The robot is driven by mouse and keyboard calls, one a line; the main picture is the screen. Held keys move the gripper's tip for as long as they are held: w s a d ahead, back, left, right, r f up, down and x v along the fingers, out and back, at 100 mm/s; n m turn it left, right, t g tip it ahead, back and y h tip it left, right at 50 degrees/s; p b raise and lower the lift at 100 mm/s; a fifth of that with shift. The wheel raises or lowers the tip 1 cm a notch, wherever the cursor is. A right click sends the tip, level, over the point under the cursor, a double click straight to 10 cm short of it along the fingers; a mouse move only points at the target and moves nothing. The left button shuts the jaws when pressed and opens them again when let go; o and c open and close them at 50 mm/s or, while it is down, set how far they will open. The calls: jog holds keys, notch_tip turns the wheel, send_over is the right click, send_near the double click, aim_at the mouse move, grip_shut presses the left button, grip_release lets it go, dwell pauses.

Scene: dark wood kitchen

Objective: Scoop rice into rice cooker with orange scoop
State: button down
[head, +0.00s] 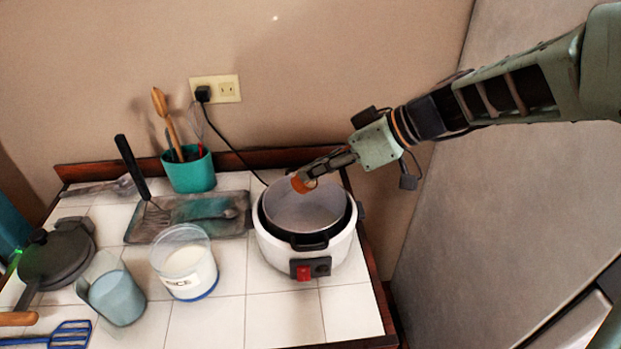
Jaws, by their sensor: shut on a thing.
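The white rice cooker (272,254) stands open at the right end of the tiled counter, with a grey inner pot and a red switch on its front. My gripper (309,180) is over the pot's back rim, shut on the orange scoop (301,186). Only a small orange part of the scoop shows, above the pot opening. I cannot tell whether rice is in the scoop. The pot's visible inside looks pale grey, and I see no clear rice there. A clear rice container (187,283) with a RICE label stands left of the cooker and holds white contents.
A grey tray (170,232) with utensils lies behind the rice container. A teal utensil holder (190,176) stands at the back wall. A jug (116,292), a dark lidded pan (55,256) and a blue spatula (62,336) are at left. A fridge (500,200) stands at right.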

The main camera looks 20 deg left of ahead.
jog(key=shift+d+f+y+b, duration=0.5)
jog(key=shift+y+b, duration=0.3)
jog(key=shift+b, duration=0.85)
jog(key=shift+f+t+b, duration=0.15)
jog(key=shift+t+b, duration=0.15)
jog(key=shift+b, duration=0.55)
jog(key=y+b, duration=0.1)
jog(key=b, duration=0.4)
jog(key=f+y+b, duration=0.1)
jog(key=y+b, duration=0.1)
jog(key=b, duration=0.3)
jog(key=d+t+y+b, duration=0.1)
jog(key=b, duration=0.4)
jog(key=shift+s+f+m, duration=0.25)
jog(key=shift+m, duration=0.15)
jog(key=shift+y+b, duration=0.4)
jog(key=shift+b, duration=0.45)
